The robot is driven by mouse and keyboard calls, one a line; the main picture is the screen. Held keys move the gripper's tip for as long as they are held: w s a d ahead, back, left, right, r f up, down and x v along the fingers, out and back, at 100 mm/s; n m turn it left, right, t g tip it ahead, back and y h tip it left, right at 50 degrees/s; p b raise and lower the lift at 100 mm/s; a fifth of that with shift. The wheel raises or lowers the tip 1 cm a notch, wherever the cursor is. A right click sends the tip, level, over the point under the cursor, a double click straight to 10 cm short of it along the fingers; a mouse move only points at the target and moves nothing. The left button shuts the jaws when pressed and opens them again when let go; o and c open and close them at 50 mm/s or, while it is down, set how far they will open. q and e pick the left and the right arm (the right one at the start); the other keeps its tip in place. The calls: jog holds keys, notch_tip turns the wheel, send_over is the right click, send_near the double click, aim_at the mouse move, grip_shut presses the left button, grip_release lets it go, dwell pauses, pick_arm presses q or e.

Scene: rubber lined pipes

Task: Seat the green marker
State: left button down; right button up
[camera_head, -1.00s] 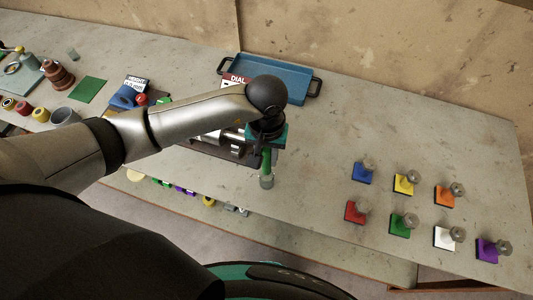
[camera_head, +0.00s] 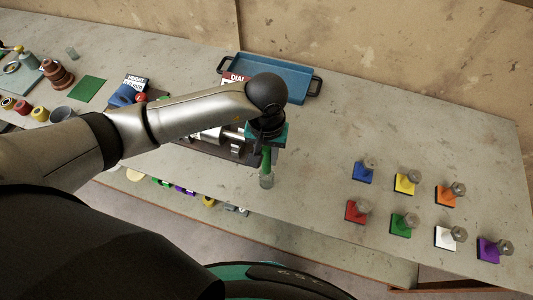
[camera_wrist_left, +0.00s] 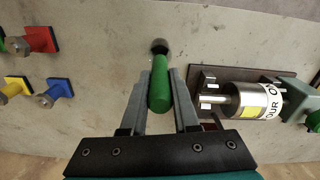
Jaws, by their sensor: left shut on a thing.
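My left gripper (camera_head: 268,155) is shut on a green rod-shaped piece (camera_wrist_left: 159,90), taken to be the green marker, which also shows below the wrist in the head view (camera_head: 266,160). My right gripper is not in view.
A metal cylinder fixture (camera_wrist_left: 252,100) is close beside the gripper. A blue tray (camera_head: 275,75) lies behind. Bench between tray and plates is clear.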

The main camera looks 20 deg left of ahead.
aim_at(266, 168)
pick_arm(q)
jog(key=shift+b, duration=0.3)
dwell(0.5)
jog(key=shift+f+b, duration=3.4)
jog(key=shift+b, duration=0.15)
jog(key=c, duration=0.6)
grip_release()
jog(key=shift+r, duration=0.1)
notch_tip(266, 168, up, 15)
jog(key=shift+r, duration=0.1)
jog(key=shift+s+d, duration=0.1)
